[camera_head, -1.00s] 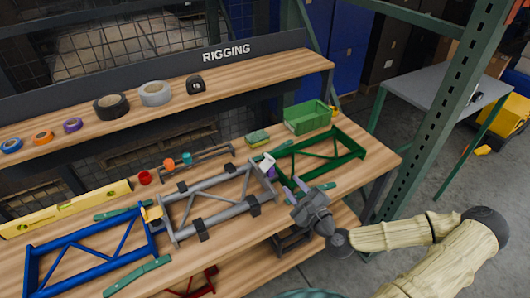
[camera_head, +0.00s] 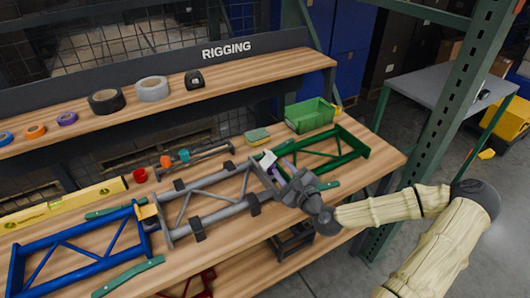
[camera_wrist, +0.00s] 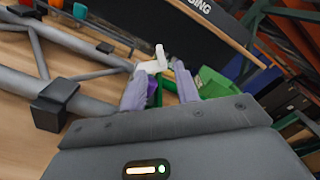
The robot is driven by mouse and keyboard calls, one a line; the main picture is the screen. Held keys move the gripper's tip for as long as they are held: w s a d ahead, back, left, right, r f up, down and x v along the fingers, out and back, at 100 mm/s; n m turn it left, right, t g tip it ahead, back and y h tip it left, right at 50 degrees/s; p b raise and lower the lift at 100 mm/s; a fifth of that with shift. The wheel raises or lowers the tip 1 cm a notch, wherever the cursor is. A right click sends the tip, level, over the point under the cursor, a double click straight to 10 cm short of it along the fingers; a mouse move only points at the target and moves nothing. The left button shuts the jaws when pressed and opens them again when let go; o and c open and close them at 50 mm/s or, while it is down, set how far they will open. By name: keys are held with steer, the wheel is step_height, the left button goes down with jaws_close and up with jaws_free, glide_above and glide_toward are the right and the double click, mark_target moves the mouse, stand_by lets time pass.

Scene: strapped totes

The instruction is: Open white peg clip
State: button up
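The white peg clip (camera_head: 267,160) stands where the grey frame (camera_head: 218,184) meets the green frame (camera_head: 343,146). In the wrist view the white clip (camera_wrist: 152,64) is just past my fingertips, with its lower part close to the left finger. My gripper (camera_head: 280,170) is above this joint, with two lavender fingers. In the wrist view my gripper (camera_wrist: 157,78) has its fingers apart, and something purple and part of the green frame show between them. Whether a finger touches the clip, I cannot tell.
The blue frame (camera_head: 75,240) joins the grey frame at a yellow clip (camera_head: 147,211). A green bin (camera_head: 310,115) and a sponge (camera_head: 257,135) lie behind. A yellow level (camera_head: 62,203) is at left. Tape rolls (camera_head: 152,89) line the raised shelf (camera_head: 232,82).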

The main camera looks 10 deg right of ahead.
mark_target(266, 150)
steer(key=x, duration=1)
steer(key=shift+w+a+f+p, duration=0.1)
steer(key=shift+w+a+p, duration=0.05)
steer(key=shift+w+p, duration=0.25)
steer(key=shift+c, duration=0.4)
jaws_close()
